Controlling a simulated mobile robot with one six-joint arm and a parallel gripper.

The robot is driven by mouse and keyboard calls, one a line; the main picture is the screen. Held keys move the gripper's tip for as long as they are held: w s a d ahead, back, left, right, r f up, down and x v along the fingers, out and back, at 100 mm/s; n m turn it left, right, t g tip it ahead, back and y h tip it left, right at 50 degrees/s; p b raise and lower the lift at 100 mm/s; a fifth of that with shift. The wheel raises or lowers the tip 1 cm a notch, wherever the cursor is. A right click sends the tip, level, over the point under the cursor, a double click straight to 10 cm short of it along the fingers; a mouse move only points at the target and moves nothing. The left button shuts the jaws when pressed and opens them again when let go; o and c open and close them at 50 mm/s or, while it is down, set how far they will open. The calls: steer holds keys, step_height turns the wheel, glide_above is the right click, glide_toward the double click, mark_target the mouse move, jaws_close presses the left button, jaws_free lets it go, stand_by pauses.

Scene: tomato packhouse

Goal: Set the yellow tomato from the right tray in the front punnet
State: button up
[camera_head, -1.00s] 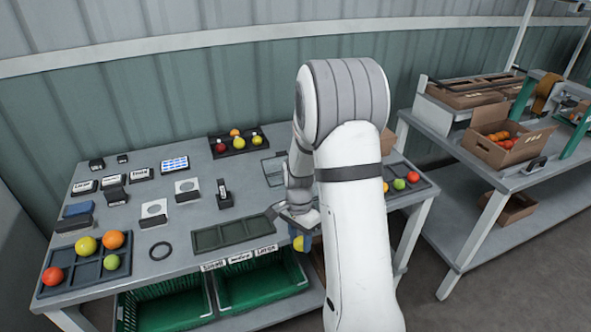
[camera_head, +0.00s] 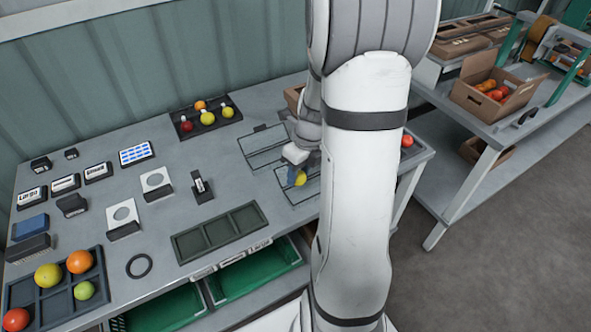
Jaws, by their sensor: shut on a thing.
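My gripper (camera_head: 300,166) points down over the right part of the table and is shut on the yellow tomato (camera_head: 299,179). The tomato shows over the clear front punnet (camera_head: 288,192), within its outline. I cannot tell whether it touches the punnet's floor. A second clear punnet (camera_head: 258,158) lies behind it, looking empty. The right tray (camera_head: 421,154) is mostly hidden behind my arm; a red tomato (camera_head: 407,141) shows in it.
An empty dark three-compartment tray (camera_head: 219,233) lies left of the front punnet. A tray of tomatoes (camera_head: 57,293) is at front left, another (camera_head: 229,121) at the back. Small labelled blocks stand on the left. My arm hides the table's right part.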

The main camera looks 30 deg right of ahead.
steer(key=shift+f+b, duration=1.95)
steer(key=shift+f, duration=0.75)
steer(key=shift+r, duration=0.1)
steer(key=o, duration=0.8)
steer(key=c, duration=0.3)
steer(key=shift+p, duration=0.35)
step_height(320, 180, up, 6)
steer(key=p, duration=0.6)
